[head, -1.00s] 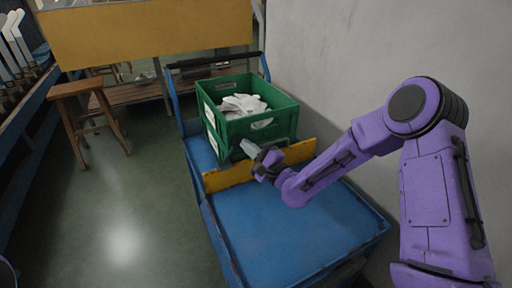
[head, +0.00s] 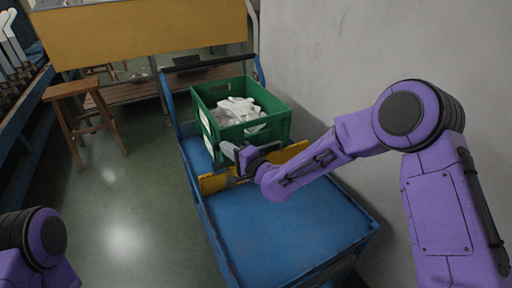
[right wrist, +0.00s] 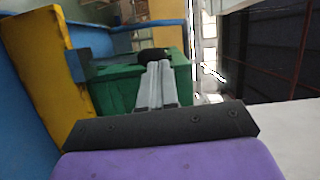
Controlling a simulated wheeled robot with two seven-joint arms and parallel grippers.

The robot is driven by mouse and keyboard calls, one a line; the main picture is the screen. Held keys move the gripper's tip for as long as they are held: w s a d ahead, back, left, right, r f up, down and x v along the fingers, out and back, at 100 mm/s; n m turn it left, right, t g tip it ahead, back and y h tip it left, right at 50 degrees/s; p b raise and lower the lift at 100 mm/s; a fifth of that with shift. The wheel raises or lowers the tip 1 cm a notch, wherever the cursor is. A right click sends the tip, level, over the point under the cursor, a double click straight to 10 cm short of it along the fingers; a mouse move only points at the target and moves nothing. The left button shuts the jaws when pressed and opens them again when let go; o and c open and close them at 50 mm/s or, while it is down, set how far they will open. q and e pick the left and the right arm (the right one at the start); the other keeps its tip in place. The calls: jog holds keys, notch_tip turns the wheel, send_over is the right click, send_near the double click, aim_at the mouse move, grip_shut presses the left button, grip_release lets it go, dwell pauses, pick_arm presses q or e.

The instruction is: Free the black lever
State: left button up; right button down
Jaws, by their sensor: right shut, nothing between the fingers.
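My right gripper (head: 228,150) is shut and empty, by the near side of the green crate (head: 240,138) and just above the yellow board (head: 213,184) across the blue cart. In the right wrist view its grey fingers (right wrist: 157,85) lie together, pointing at the green crate (right wrist: 115,88). A small black rounded thing (right wrist: 152,55) shows just past the fingertips; I cannot tell whether it is the lever or whether they touch. A dark piece (right wrist: 80,66) sits beside the yellow board (right wrist: 48,65). I cannot make out the black lever for sure. My left gripper is out of view.
The crate holds white cloth items (head: 238,110) and stands on the blue cart (head: 280,232), whose near deck is bare. A grey wall (head: 350,60) runs along the right. A wooden stool (head: 80,115) stands at the left, with open floor between it and the cart.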

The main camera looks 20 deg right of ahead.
jog(key=a+n+p, duration=0.1)
jog(key=a+n+h+p, duration=0.1)
jog(key=a+n, duration=0.1)
jog(key=s+a+n+g+p, duration=0.1)
jog(key=a+n, duration=0.1)
jog(key=shift+a+f, duration=0.1)
jog(key=shift+a, duration=0.2)
dwell(0.4)
dwell(0.4)
jog(key=w+d+r+p+v, duration=0.1)
jog(key=r+v, duration=0.1)
jog(key=v, duration=1)
jog(key=shift+s+d, duration=0.35)
jog(key=shift+d, duration=0.05)
